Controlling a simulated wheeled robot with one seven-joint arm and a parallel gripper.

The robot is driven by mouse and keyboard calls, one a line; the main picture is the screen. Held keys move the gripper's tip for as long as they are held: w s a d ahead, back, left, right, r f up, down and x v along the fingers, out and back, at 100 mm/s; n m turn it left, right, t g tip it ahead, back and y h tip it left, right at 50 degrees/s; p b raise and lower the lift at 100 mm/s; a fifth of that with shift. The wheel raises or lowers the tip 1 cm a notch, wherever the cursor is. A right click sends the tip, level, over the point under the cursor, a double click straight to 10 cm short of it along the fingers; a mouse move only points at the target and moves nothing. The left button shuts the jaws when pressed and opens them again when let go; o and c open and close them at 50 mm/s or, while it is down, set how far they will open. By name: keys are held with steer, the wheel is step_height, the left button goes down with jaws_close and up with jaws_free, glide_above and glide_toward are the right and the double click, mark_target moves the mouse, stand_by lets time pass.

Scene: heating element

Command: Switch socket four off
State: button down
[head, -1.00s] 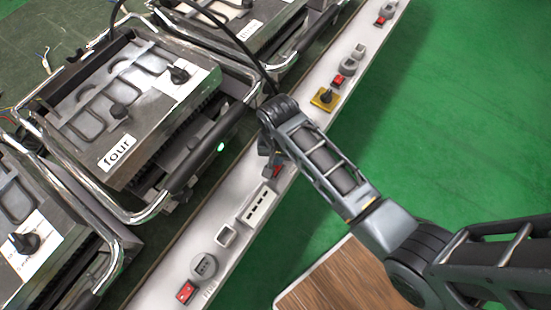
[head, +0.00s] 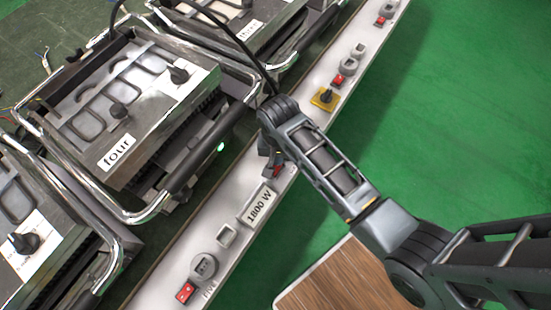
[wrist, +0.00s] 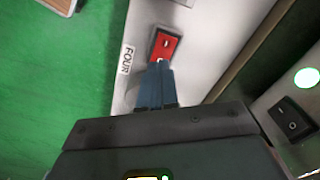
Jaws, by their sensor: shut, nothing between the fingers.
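The red rocker switch of socket four (wrist: 165,46) is on the pale strip, beside the label FOUR (wrist: 126,60) in the wrist view. It also shows small in the head view (head: 278,171). My gripper (wrist: 158,68) is shut and empty, its blue fingertips at the near end of the switch and overlapping it in view. I cannot tell whether they press on it. The fingers hide part of the strip and the socket. In the head view my arm partly covers this spot. A display (head: 259,205) on the strip reads 1800 W.
The appliance marked four (head: 118,152) stands left of the strip, with a lit green lamp (wrist: 307,77) and a black rocker switch (wrist: 293,117) near my gripper. Another red switch (head: 185,292) is lower on the strip. A wooden surface (head: 345,280) is at the bottom. Green floor is open at right.

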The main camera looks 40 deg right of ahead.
steer(key=shift+f+b, duration=0.6)
steer(key=shift+f, duration=0.45)
stand_by(0.4)
steer(key=shift+r, duration=0.1)
step_height(320, 180, up, 5)
steer(key=p, duration=0.5)
steer(key=shift+p, duration=0.3)
steer(key=shift+r+p, duration=0.45)
steer(key=shift+r, duration=0.5)
